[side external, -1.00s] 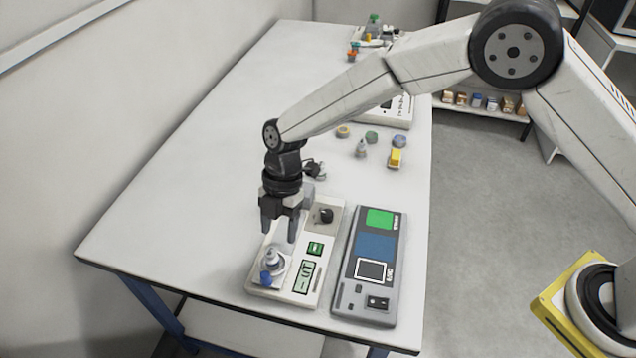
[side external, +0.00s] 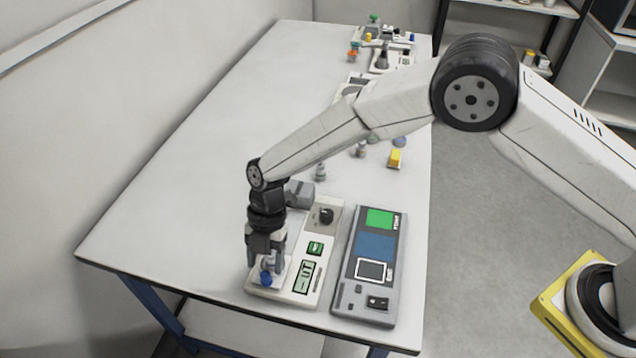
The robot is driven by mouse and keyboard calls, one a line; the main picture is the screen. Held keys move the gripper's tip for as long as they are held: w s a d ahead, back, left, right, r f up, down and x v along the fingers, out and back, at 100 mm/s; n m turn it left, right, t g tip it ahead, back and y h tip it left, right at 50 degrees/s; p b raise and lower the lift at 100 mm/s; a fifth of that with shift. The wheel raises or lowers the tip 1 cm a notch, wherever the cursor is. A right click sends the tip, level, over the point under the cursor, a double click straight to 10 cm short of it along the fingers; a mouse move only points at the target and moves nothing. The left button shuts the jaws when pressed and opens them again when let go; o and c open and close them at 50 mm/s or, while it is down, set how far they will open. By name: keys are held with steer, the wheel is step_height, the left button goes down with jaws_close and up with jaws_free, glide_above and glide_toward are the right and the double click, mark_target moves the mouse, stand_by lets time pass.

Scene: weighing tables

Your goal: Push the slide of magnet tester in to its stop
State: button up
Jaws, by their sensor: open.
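The white device (side external: 327,268) near the table's front edge has a green display reading "- UT"; it appears to be the magnet tester. A light square plate (side external: 284,272) at its front left carries a small metal piece with a blue part (side external: 267,279). I cannot tell for sure which part is the slide. My gripper (side external: 266,262) points down over this plate, with its open fingers at the metal piece. The fingers hide most of that piece, and I cannot tell whether they touch it.
A grey device (side external: 374,244) with green and blue panels stands close on the right. A black knob (side external: 326,215) rises at the white device's rear. Small objects, including a yellow one (side external: 396,157), stand farther back. The table's left side (side external: 190,190) is clear.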

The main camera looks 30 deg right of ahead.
mark_target(265, 273)
steer(key=shift+x, duration=1.75)
jaws_close()
